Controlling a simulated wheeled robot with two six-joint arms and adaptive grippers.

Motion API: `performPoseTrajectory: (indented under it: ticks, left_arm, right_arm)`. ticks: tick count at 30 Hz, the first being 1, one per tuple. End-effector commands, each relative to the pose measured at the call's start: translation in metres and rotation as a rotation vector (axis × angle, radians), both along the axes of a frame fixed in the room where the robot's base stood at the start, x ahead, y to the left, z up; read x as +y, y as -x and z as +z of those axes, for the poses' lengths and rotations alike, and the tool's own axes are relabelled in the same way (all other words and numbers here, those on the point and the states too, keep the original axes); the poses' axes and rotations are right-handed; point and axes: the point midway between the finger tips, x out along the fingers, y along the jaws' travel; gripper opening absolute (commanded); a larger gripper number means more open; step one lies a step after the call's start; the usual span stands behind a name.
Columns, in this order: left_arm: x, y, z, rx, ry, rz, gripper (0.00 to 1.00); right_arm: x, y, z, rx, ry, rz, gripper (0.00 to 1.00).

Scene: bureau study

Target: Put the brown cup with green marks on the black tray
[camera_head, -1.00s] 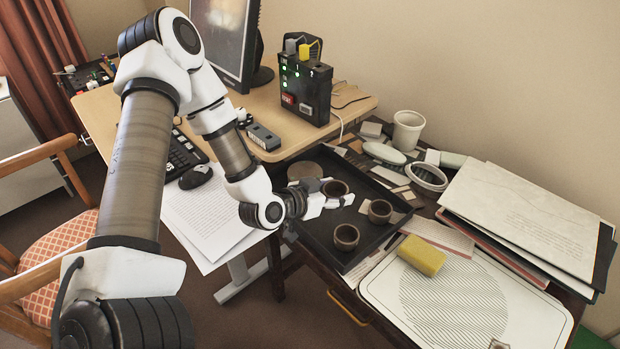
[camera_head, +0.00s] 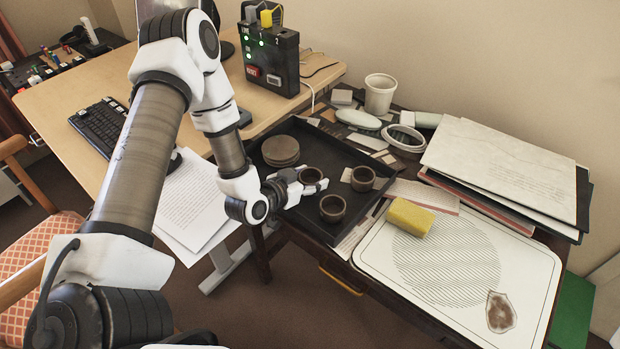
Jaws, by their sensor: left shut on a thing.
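My left gripper (camera_head: 306,186) is shut on a small dark brown cup (camera_head: 311,175), upright over the black tray (camera_head: 330,154). Its fingers hide part of the cup, and I cannot tell whether its base touches the tray. Two similar brown cups stand upright close by: one (camera_head: 332,208) in front of the held cup, towards the tray's near edge, and one (camera_head: 362,178) to its right. Green marks are too small to make out on any cup. My right gripper is not in view.
A yellow sponge (camera_head: 410,217) lies on a white board (camera_head: 455,265) at right. A white pot (camera_head: 380,94), a ring-shaped dish (camera_head: 403,138) and papers (camera_head: 505,165) crowd the back. A black device (camera_head: 272,60) stands on the desk.

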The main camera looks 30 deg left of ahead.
Motion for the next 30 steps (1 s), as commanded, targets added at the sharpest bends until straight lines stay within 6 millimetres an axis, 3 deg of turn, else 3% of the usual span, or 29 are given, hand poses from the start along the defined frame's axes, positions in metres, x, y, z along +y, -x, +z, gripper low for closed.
performPoseTrajectory:
  ticks: [4,5,6,18,23,30]
  left_arm:
    - [0.0,0.0,-0.005,0.0,0.0,0.0,0.23]
    - [0.0,0.0,-0.003,0.0,0.0,0.0,0.7]
    - [0.0,0.0,-0.003,0.0,0.0,0.0,0.84]
    - [0.001,0.002,0.003,0.001,0.0,0.001,0.84]
    - [0.004,0.028,0.014,0.002,0.006,0.006,0.84]
    - [0.011,0.085,0.04,0.001,0.008,0.008,0.84]
  right_arm:
    - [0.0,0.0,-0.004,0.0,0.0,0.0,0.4]
    - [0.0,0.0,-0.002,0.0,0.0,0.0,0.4]
    - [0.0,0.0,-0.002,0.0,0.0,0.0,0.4]
    - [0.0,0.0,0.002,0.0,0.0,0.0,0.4]
    - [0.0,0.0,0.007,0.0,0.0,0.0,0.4]
    - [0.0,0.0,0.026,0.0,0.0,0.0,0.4]
